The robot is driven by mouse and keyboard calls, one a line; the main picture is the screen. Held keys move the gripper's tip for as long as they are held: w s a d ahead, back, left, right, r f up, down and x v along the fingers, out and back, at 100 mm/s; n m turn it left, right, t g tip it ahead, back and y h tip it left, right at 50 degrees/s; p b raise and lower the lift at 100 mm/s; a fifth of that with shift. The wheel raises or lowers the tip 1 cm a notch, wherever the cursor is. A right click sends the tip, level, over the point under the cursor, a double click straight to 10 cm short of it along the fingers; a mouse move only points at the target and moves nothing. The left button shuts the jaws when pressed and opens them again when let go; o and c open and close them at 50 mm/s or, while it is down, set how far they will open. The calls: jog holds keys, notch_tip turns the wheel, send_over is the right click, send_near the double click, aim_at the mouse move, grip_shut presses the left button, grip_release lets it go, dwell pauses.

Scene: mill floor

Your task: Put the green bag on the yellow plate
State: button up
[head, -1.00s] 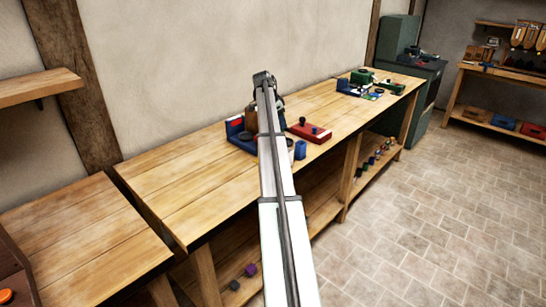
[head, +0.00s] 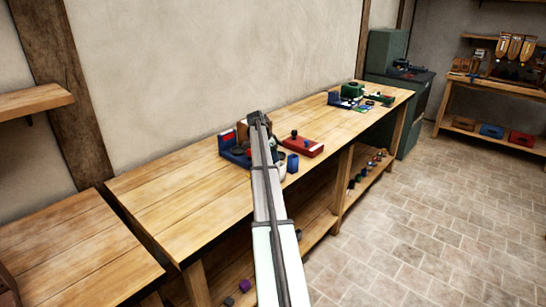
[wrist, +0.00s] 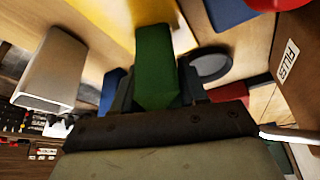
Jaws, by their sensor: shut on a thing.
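The green bag (wrist: 155,62) is in my gripper (wrist: 155,92) in the wrist view, between the dark fingers, with its far end pointing away from the palm. A yellow surface (wrist: 108,14), which looks like the yellow plate, lies beyond the bag at the top of the wrist view. I cannot tell whether bag and plate touch. In the head view my gripper (head: 257,118) is over the middle of the long bench, largely hidden by my own arm. The bag and the plate cannot be made out there.
On the bench (head: 165,190) are a blue holder (head: 232,153), a red box (head: 303,147) and a blue cup (head: 292,163). The wrist view shows a pale grey object (wrist: 55,68), a dark ring (wrist: 209,68) and a labelled brown box (wrist: 298,55). The bench's left part is clear.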

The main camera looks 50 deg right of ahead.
jog(key=shift+f, duration=0.1)
jog(key=o, duration=1.2)
jog(key=v, duration=1.2)
